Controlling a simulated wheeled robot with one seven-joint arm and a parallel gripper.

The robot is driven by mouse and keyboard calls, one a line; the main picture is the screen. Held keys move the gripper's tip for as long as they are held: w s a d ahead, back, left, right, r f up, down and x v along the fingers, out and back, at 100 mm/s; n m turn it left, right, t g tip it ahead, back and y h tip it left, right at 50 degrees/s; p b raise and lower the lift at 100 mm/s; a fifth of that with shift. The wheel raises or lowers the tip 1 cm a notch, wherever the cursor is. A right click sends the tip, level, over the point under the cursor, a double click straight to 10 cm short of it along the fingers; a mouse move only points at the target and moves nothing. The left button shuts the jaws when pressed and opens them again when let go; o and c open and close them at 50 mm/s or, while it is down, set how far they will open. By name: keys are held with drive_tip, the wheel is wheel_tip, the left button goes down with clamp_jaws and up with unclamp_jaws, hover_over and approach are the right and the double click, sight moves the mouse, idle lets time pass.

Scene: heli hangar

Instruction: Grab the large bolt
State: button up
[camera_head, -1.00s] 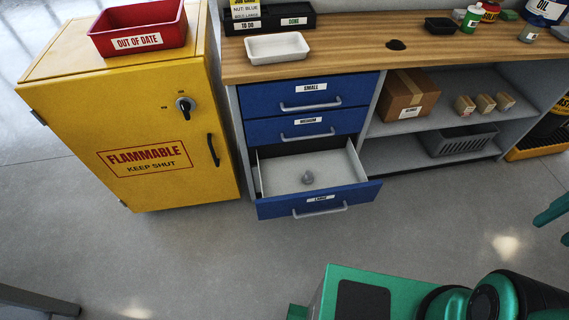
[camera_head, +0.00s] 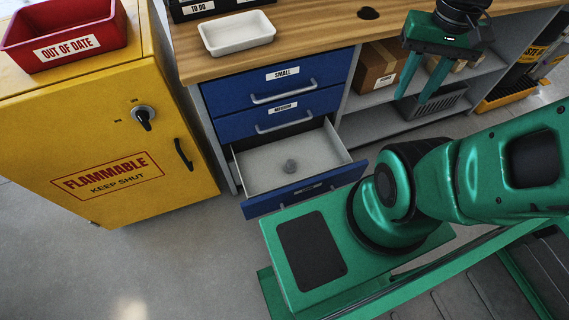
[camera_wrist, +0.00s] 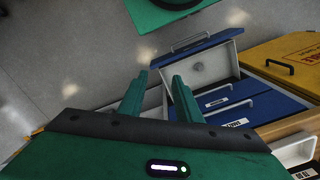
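The large bolt (camera_head: 290,166) is a small grey piece lying on the floor of the open bottom drawer (camera_head: 250,165). It also shows in the wrist view (camera_wrist: 197,67), small and without detail. My gripper (camera_head: 421,92) is in front of the workbench shelves, to the right of the drawer and above it. Its two green fingers (camera_wrist: 158,92) point down and are spread apart with nothing between them. In the wrist view the drawer (camera_wrist: 212,70) lies beyond the fingertips, a little to the right.
The small and medium drawers (camera_head: 280,90) above are shut. A yellow flammable cabinet (camera_head: 120,150) stands left of the drawers, with a red out-of-date bin (camera_head: 65,35) on top. A white tray (camera_head: 237,34) sits on the bench. A cardboard box (camera_head: 378,70) is on the shelf.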

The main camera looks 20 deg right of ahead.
drive_tip(key=shift+s+d, duration=0.1)
drive_tip(key=shift+d, duration=0.05)
drive_tip(key=shift+o, duration=1.9)
drive_tip(key=shift+s+r, duration=0.2)
drive_tip(key=shift+s, duration=0.2)
drive_tip(key=w+d+f+m+g+y, duration=0.2)
drive_tip(key=w+d+f+m+y, duration=0.15)
drive_tip(key=w+f, duration=1.4)
drive_tip(key=m+t+y, duration=0.2)
drive_tip(key=m+y, duration=0.6)
drive_tip(key=y, duration=0.2)
approach(287, 165)
drive_tip(key=shift+w+a, duration=0.15)
drive_tip(key=shift+a, duration=0.05)
drive_tip(key=shift+x, duration=5.85)
